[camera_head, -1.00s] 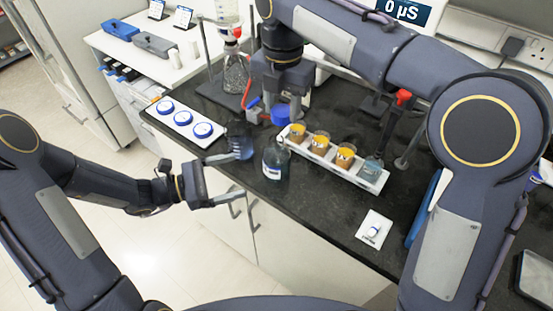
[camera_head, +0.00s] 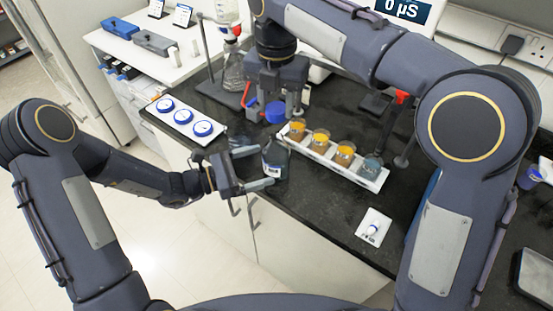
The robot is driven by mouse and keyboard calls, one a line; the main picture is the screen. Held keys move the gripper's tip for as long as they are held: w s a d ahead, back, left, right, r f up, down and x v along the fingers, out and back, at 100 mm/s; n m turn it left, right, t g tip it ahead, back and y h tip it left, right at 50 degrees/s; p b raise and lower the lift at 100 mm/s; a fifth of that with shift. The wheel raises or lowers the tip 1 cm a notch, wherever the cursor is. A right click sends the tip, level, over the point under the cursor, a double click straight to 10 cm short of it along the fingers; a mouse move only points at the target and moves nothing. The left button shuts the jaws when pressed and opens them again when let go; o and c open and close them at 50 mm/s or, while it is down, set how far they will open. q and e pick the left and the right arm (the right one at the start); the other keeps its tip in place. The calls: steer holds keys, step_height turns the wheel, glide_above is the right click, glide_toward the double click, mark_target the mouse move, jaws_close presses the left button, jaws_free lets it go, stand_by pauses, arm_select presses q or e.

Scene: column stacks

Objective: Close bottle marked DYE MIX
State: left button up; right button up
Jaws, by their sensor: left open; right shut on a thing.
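A clear bottle (camera_head: 275,155) with dark contents and a white label stands on the black bench near its front edge; its mouth looks uncapped. The label is too small to read. My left gripper (camera_head: 259,167) is open at the bottle's left side, with its fingertips at or just beside the bottle; contact cannot be told. My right gripper (camera_head: 276,106) hangs above and behind the bottle, shut on a blue cap (camera_head: 276,114). The cap is apart from the bottle's mouth.
A white rack (camera_head: 335,164) with several small beakers stands close to the bottle's right. A white tray (camera_head: 184,122) with three blue-ringed discs lies to the left. A small white card (camera_head: 373,229) lies at the front right. A flask (camera_head: 234,70) stands behind.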

arm_select(q)
steer(key=shift+x, duration=2.55)
steer(key=shift+c, duration=0.5)
steer(key=c, duration=1.4)
arm_select(e)
glide_above(276, 138)
steer(key=shift+f, duration=2.5)
steer(key=shift+w+f, duration=0.1)
steer(key=shift+f, duration=0.8)
steer(key=shift+f, duration=0.5)
